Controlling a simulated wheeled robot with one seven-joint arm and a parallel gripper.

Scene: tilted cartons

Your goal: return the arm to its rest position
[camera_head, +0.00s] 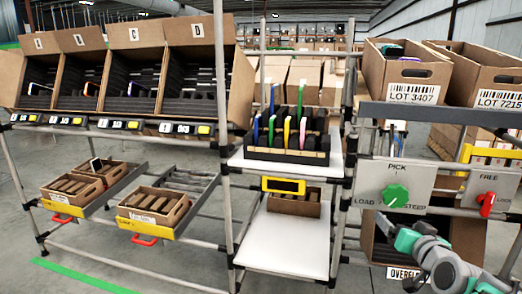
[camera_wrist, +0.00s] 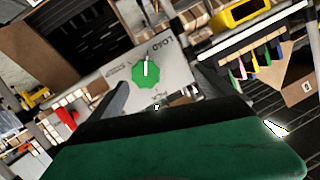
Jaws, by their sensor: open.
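My arm shows at the lower right of the head view as grey and teal links, in front of the overflow carton. In the wrist view my gripper (camera_wrist: 163,88) is open, with its two dark fingers apart and nothing between them. Beyond the fingers is a pale panel (camera_wrist: 185,68) with a green knob (camera_wrist: 146,70). The same green knob (camera_head: 396,196) is on the panel marked PICK and LOAD in the head view. The gripper appears apart from the panel. In the head view I cannot clearly make out the fingers.
An overflow carton (camera_head: 380,256) sits behind my arm. A red knob (camera_head: 487,202) is to the right. Lot cartons (camera_head: 405,72) stand above. A middle shelf holds a black rack (camera_head: 290,148) of coloured items. Tilted cartons (camera_head: 131,62) are at left. The white lower shelf (camera_head: 283,240) is largely clear.

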